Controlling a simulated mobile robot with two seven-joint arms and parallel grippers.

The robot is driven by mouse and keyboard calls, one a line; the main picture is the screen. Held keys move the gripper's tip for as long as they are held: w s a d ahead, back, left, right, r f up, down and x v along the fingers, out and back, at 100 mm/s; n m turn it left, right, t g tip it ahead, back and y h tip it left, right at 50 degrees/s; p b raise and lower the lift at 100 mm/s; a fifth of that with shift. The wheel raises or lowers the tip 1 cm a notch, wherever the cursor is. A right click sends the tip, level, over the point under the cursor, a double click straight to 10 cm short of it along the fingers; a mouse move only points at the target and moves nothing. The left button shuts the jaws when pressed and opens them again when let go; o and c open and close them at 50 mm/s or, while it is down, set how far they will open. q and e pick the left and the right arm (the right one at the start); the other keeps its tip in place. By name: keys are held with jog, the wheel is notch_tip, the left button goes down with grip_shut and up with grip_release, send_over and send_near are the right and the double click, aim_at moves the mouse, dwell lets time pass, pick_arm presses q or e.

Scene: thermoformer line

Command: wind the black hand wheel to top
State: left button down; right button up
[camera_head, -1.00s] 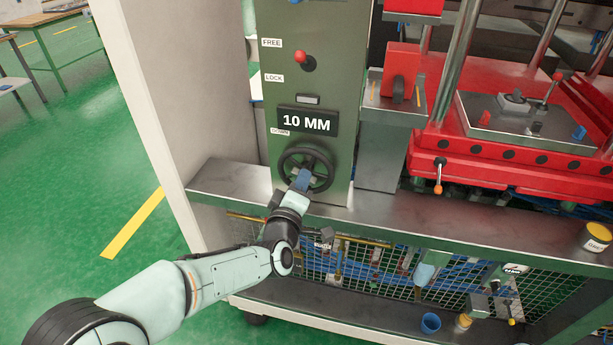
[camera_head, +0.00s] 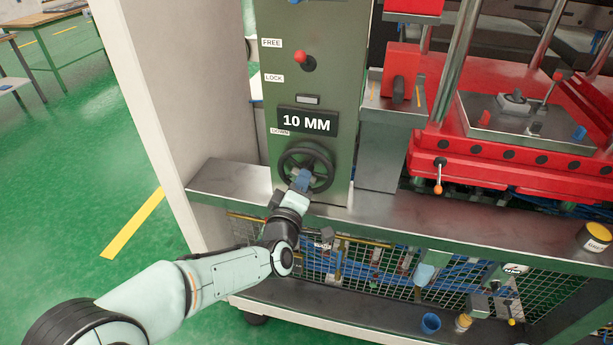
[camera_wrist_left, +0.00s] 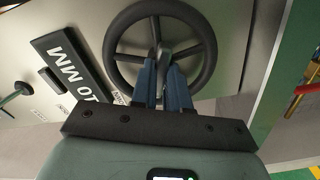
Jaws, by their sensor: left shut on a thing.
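The black hand wheel (camera_head: 293,153) sits low on the grey-green panel (camera_head: 338,62), under a display reading 10 MM (camera_head: 307,121). The wheel also shows in the left wrist view (camera_wrist_left: 205,32), with its rim and spokes clear. My left gripper (camera_head: 301,176) is at the lower middle of the wheel. In the left wrist view its blue fingers (camera_wrist_left: 162,70) are closed around a part of the wheel near the hub. The fingers hide part of the wheel. My right gripper is not in view.
A red-knobbed lever (camera_head: 303,60) stands by the FREE and LOCK labels above the display. A metal ledge (camera_head: 225,180) runs below the panel. Red press parts (camera_head: 480,160) and an orange-tipped handle (camera_head: 438,187) are to the right. Green floor is open at left.

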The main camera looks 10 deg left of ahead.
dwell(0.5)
pick_arm(q)
jog(key=shift+n+b, duration=1.4)
jog(key=shift+b, duration=0.5)
jog(key=shift+a+f+n+b, duration=0.1)
jog(key=shift+f+n+b, duration=0.05)
jog(key=shift+n+b, duration=0.7)
jog(key=c, duration=1)
grip_release()
jog(key=shift+c, duration=0.2)
